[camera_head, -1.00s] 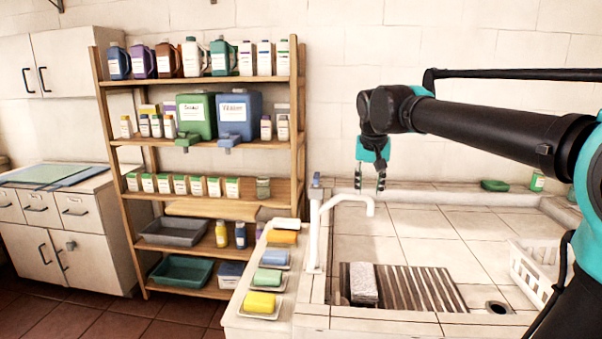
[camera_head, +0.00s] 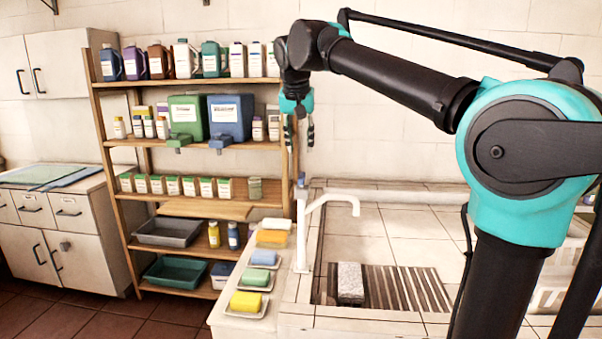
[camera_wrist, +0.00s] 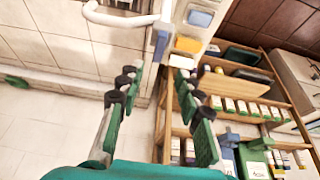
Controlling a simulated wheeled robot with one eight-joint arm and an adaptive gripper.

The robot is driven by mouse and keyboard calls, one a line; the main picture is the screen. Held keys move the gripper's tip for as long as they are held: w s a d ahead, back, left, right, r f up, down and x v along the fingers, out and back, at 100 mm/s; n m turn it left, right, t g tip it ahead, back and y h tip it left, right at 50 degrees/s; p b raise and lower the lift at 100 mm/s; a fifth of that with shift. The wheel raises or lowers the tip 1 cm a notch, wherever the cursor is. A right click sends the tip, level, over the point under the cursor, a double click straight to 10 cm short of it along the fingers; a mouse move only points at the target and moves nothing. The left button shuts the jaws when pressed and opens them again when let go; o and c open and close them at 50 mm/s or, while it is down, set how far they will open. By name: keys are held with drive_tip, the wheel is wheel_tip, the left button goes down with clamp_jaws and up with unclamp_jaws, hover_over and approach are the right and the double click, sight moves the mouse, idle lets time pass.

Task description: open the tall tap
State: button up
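The tall tap (camera_head: 302,238) is a white upright pipe at the left edge of the washbasin, its spout bent out to the right. A small blue-grey handle (camera_head: 301,181) sits at its top. My gripper (camera_head: 299,143) points down above the handle, apart from it, with its two fingers spread and nothing between them. In the wrist view, my gripper (camera_wrist: 158,73) is open. The tap's white spout (camera_wrist: 120,18) runs across the top there, and the blue-grey handle (camera_wrist: 160,42) shows just beyond the fingertips, roughly between them.
A wooden shelf (camera_head: 290,92) with bottles and containers stands behind and left of my gripper. Soaps on dishes, including a yellow one (camera_head: 246,301), line the ledge left of the tap. A grey block (camera_head: 350,283) lies on a striped rack in the basin.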

sight(302, 175)
drive_tip(key=x, duration=1)
drive_tip(key=shift+w+f, duration=0.1)
drive_tip(key=shift+f, duration=0.3)
clamp_jaws()
